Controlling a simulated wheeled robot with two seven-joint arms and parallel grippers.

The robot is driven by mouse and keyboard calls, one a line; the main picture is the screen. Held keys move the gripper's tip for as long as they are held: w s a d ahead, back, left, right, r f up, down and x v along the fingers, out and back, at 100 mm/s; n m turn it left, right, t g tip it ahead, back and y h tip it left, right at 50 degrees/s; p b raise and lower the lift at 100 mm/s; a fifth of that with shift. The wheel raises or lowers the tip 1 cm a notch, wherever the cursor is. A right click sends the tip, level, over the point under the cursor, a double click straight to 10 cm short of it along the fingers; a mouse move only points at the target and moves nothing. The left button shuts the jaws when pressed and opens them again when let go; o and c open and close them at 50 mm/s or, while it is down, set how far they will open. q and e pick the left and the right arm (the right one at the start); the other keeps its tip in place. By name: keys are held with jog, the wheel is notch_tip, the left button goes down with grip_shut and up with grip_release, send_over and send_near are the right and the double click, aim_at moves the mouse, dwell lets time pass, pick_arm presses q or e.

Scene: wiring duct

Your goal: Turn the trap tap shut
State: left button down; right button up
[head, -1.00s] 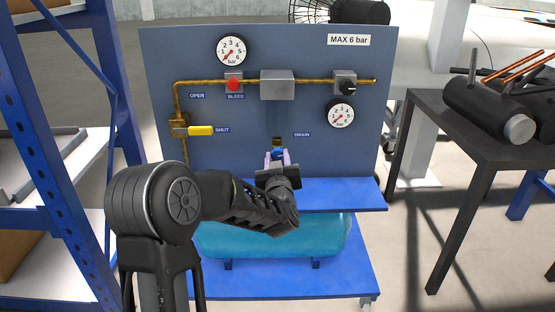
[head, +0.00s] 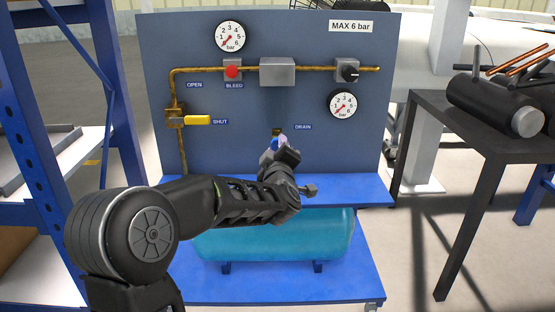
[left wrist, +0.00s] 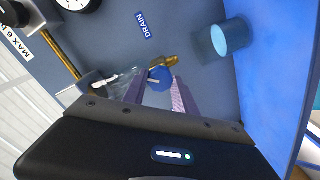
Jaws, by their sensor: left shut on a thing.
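The trap tap shows in the left wrist view as a small blue handle (left wrist: 160,78) on a brass fitting (left wrist: 171,61). My left gripper (left wrist: 160,97) is shut on the blue handle, with its purple finger pads on either side of it. In the head view, my left gripper (head: 279,152) is tilted in front of the panel, beside the DRAIN label (head: 303,127). It hides most of the tap there. A grey trap body (head: 277,72) is mounted above. My right gripper is not in view.
The blue panel carries gauges (head: 230,37), a red bleed button (head: 232,72), a black knob (head: 350,71) and a yellow-handled valve (head: 197,120). A blue shelf (head: 350,188) lies below the gripper, over a teal tank (head: 320,235). A translucent teal cylinder (left wrist: 230,36) is near the tap.

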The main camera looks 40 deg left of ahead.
pick_arm(q)
jog(key=n+b, duration=0.2)
jog(key=n, duration=0.1)
jog(key=shift+f+b, duration=0.25)
jog(key=shift+b, duration=0.05)
jog(key=n+b, duration=0.2)
jog(key=n, duration=0.1)
jog(key=shift+b, duration=0.4)
jog(key=shift+r+n+b, duration=0.15)
jog(key=shift+n+b, duration=0.35)
jog(key=shift+n, duration=0.2)
jog(key=c, duration=1)
grip_release()
jog(key=shift+r, duration=0.1)
jog(key=p+v, duration=0.2)
jog(key=v, duration=0.5)
jog(key=shift+s+d, duration=0.25)
jog(key=shift+s, duration=0.05)
